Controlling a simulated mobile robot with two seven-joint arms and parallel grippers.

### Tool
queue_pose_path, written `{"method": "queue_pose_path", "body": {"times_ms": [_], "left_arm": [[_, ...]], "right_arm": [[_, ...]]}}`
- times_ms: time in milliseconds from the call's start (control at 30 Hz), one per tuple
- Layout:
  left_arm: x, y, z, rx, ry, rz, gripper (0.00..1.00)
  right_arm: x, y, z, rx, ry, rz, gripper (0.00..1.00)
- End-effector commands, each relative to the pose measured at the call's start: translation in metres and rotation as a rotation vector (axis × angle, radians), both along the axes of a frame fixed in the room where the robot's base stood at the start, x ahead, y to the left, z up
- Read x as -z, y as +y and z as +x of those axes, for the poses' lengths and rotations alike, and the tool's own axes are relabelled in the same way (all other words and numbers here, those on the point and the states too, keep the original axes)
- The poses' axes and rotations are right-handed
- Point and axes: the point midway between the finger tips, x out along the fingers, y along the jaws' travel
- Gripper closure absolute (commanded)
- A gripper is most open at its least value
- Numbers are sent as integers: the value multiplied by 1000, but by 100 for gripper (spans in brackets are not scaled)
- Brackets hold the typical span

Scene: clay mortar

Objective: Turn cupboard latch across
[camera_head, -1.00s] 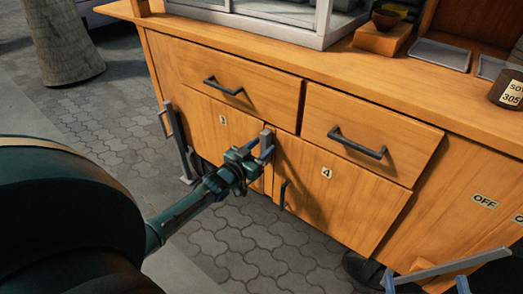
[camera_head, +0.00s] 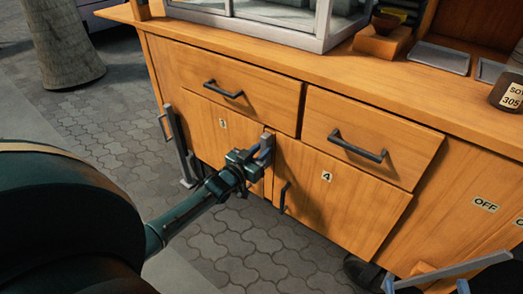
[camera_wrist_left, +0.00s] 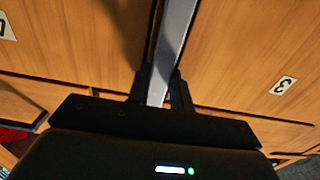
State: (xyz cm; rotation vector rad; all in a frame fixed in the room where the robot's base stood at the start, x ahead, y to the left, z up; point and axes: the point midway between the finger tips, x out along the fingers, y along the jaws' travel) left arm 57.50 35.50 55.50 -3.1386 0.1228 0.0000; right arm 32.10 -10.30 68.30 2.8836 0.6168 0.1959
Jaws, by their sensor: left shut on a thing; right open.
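The cupboard latch (camera_head: 268,137) is a grey metal bar at the top of the seam between door 3 (camera_head: 217,122) and door 4 (camera_head: 325,192). My left gripper (camera_head: 262,153) is at the latch and hides its lower part in the head view. In the left wrist view the latch (camera_wrist_left: 175,35) runs as a pale bar between the two fingers (camera_wrist_left: 160,95), which are shut on it. There it is roughly in line with the door seam, slightly tilted. My right gripper is not in view.
Drawers with dark handles (camera_head: 222,89) sit above the doors. Door 4 has a dark handle (camera_head: 284,197). A grey upright bracket (camera_head: 177,138) stands at the cupboard's left. A grey and blue frame (camera_head: 452,266) is at lower right.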

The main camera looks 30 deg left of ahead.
Motion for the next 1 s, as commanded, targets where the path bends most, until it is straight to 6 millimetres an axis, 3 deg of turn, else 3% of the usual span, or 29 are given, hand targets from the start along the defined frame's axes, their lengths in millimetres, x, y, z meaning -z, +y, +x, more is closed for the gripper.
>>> {"method": "queue_pose_path", "body": {"times_ms": [367,1000], "left_arm": [[-1,-3,0,1,-9,110,100],[5,-13,-1,0,-53,686,100]], "right_arm": [[-2,-1,1,6,22,-1,13],[-1,-7,2,32,100,-7,13]]}}
